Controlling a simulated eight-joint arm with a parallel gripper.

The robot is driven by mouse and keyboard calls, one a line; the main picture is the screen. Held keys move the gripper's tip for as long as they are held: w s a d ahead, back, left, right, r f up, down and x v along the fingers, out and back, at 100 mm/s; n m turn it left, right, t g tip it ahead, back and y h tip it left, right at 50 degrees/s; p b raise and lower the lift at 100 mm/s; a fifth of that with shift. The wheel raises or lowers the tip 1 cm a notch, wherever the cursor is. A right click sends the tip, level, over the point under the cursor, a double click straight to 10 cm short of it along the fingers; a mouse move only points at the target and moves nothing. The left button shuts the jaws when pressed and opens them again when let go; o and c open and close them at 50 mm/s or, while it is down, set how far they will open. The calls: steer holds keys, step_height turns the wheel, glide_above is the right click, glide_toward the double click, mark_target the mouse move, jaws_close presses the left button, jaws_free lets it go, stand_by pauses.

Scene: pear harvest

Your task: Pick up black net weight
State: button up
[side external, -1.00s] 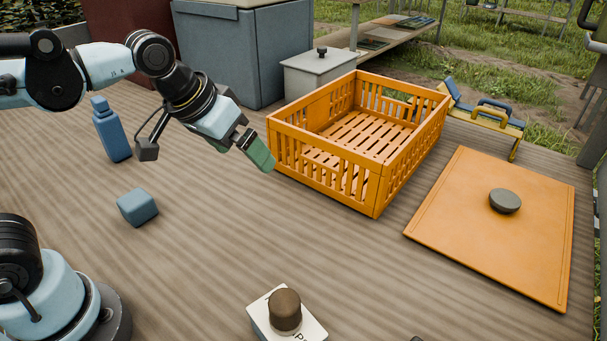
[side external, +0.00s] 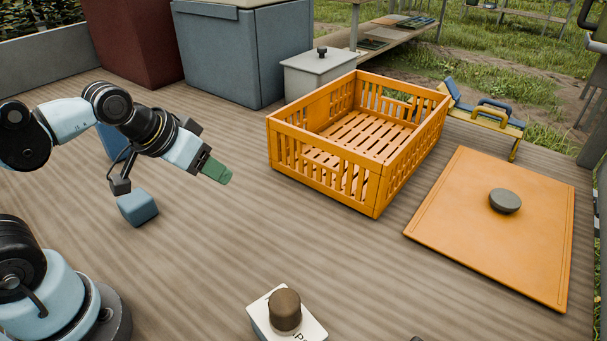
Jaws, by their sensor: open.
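A dark grey-black round disc (side external: 505,200), which looks like the net weight, lies flat on an orange sheet (side external: 470,245) at the right of the table. My gripper (side external: 217,170), with green fingertips, is in the air left of the orange crate, far from the disc. Its jaws are open, though the gap between the fingers is hard to see from this side. Nothing shows between them.
An empty orange slatted crate (side external: 375,195) stands between my gripper and the disc. A blue block (side external: 138,208) and a partly hidden blue bottle (side external: 112,143) are at the left. A white box with a brown knob (side external: 285,310) sits at the front.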

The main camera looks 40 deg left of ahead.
steer(key=w+d+f+n+g+h, duration=0.25)
steer(key=d+n+h, duration=0.3)
steer(key=d, duration=0.65)
steer(key=w+d+f+n+g+h, duration=0.25)
steer(key=d+n+h, duration=0.3)
steer(key=d, duration=0.65)
steer(key=s+d+f+n+g, duration=0.1)
steer(key=d, duration=0.3)
steer(key=s+d+f+n+g+h, duration=0.1)
steer(key=s+d+n, duration=0.1)
steer(key=d, duration=0.2)
steer(key=s+d+f+n+g+h, duration=0.1)
steer(key=d+f+g, duration=0.1)
steer(key=d, duration=0.2)
steer(key=shift+s+d+f+n, duration=0.1)
steer(key=shift+s+d+n, duration=0.1)
steer(key=shift+d+n, duration=0.2)
steer(key=shift+x, duration=2.65)
steer(key=shift+s, duration=0.1)
steer(key=shift+r, duration=0.2)
jaws_close()
